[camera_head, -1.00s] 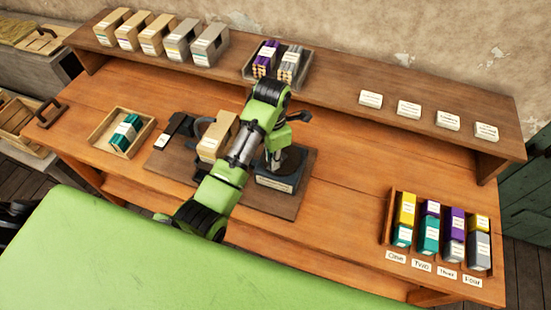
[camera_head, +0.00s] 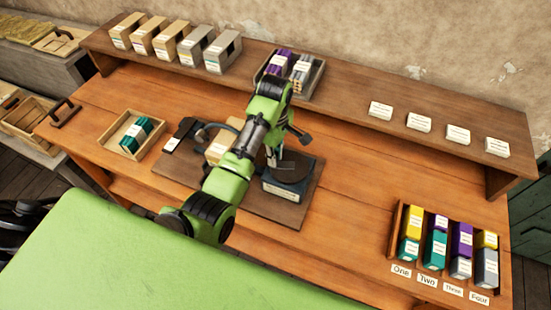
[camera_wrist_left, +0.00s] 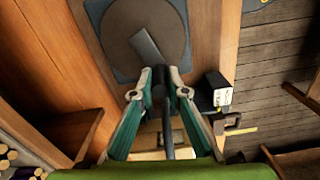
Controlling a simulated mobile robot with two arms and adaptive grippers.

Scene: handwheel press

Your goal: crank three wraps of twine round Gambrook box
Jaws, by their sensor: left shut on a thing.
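My left gripper (camera_head: 274,157) reaches down over the round dark disc (camera_head: 291,167) of the press, which stands on a dark block with a label. In the left wrist view the fingers (camera_wrist_left: 160,92) are shut on a dark upright crank handle (camera_wrist_left: 166,130). A flat grey crank arm (camera_wrist_left: 146,46) lies across the round disc (camera_wrist_left: 150,15) beyond the fingertips. A tan box (camera_head: 218,150), partly hidden by my arm, stands left of the press on the same board; its name is not readable. I cannot make out twine on it. My right gripper is not in view.
A row of tan and grey boxes (camera_head: 178,40) and a tray of purple and grey bundles (camera_head: 318,78) stand on the shelf. A wooden tray (camera_head: 112,141) with teal packs is at left. A sorted rack (camera_head: 393,232) is at right. The right-centre bench is clear.

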